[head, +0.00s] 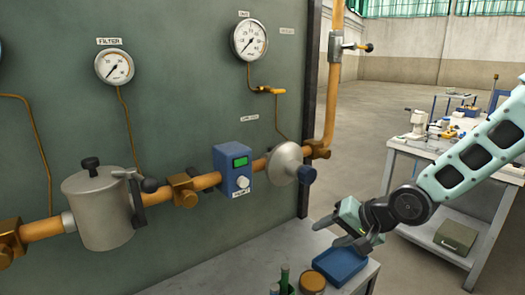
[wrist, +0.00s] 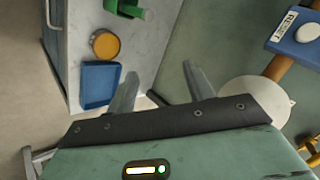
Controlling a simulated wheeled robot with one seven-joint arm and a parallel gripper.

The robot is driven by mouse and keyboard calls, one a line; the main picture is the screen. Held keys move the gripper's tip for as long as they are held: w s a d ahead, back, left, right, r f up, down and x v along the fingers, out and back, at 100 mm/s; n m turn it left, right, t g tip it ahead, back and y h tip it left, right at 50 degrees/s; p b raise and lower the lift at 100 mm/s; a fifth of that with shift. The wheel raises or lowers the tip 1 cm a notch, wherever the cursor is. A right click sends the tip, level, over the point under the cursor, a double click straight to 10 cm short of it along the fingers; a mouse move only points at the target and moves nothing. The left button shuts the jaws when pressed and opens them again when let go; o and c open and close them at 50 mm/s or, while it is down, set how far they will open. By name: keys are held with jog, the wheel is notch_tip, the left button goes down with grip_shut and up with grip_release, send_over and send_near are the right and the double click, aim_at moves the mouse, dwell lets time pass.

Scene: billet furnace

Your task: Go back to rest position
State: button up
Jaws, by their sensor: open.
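My gripper (head: 358,238) is at the lower right in the head view, at the end of my arm that reaches in from the right edge. In the wrist view my gripper (wrist: 158,88) shows two grey fingers spread apart with nothing between them. It is above the right end of a small grey table (head: 366,276), near a blue tray (head: 340,264). The tray also shows in the wrist view (wrist: 100,88), left of the fingers, and looks empty.
A round orange-topped jar (head: 312,282) and green bottles (head: 283,280) stand left of the tray. The green panel carries gauges (head: 249,40), an orange pipe (head: 205,182), a blue meter (head: 233,170) and a grey disc-shaped regulator (head: 285,162). A cluttered white workbench (head: 410,150) stands behind my arm. Open floor lies beyond.

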jog(key=s+a+r+n+g+h, duration=0.1)
jog(key=s+n, duration=0.4)
jog(key=s, duration=0.9)
jog(key=s+a+r+n+g+h, duration=0.1)
jog(key=s+r+n+g+h, duration=0.3)
jog(key=s, duration=1.1)
jog(key=shift+a+r+n+g+h, duration=0.2)
jog(key=shift+n+g+h, duration=0.3)
jog(key=shift+n, duration=0.7)
